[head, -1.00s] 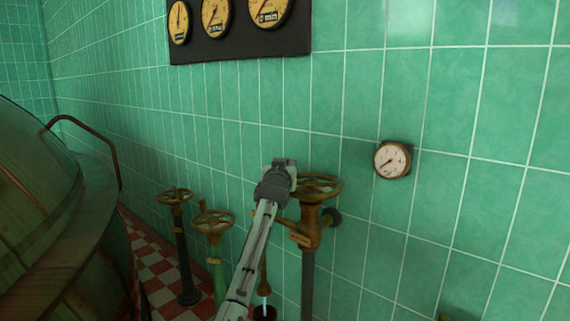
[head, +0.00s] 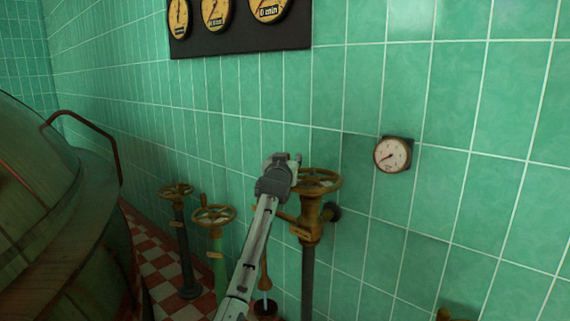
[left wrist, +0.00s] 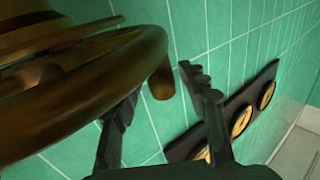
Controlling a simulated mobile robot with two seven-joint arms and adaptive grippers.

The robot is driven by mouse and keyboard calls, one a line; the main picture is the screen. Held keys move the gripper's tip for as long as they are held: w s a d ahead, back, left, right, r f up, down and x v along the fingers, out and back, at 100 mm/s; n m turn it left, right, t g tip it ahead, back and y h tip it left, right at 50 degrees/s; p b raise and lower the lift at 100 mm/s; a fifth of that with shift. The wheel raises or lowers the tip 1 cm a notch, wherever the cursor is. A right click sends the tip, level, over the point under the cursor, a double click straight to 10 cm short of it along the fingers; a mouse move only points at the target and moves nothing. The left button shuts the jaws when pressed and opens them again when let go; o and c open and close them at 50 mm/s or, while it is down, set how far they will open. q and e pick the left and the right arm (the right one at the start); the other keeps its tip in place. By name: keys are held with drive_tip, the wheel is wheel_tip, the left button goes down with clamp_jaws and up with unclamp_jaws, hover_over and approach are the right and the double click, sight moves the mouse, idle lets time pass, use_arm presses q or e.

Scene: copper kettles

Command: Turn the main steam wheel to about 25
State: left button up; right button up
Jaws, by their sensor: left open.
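A brass valve wheel (head: 318,180) on a dark pipe by the wall stands just right of my left gripper (head: 284,159) in the head view. Its tag is too small to read. In the left wrist view the wheel's thick rim (left wrist: 60,123) fills the left side, with a short knob (left wrist: 162,82) at its edge. My left gripper is open. One finger is partly hidden by the rim and the other stands clear to the right. I cannot tell whether a finger touches the wheel. A round white gauge (head: 393,154) is on the wall to the right, its needle pointing lower left.
Two more valve wheels, one on a dark post (head: 176,191) and one on a green post (head: 214,218), stand left of my arm. A big copper kettle (head: 50,220) fills the left. A dark panel (head: 245,41) with dials hangs above. The tiled wall is close behind.

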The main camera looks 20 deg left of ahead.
use_arm(q)
drive_tip(key=s+d, duration=0.2)
drive_tip(key=s, duration=0.9)
drive_tip(key=shift+s, duration=0.25)
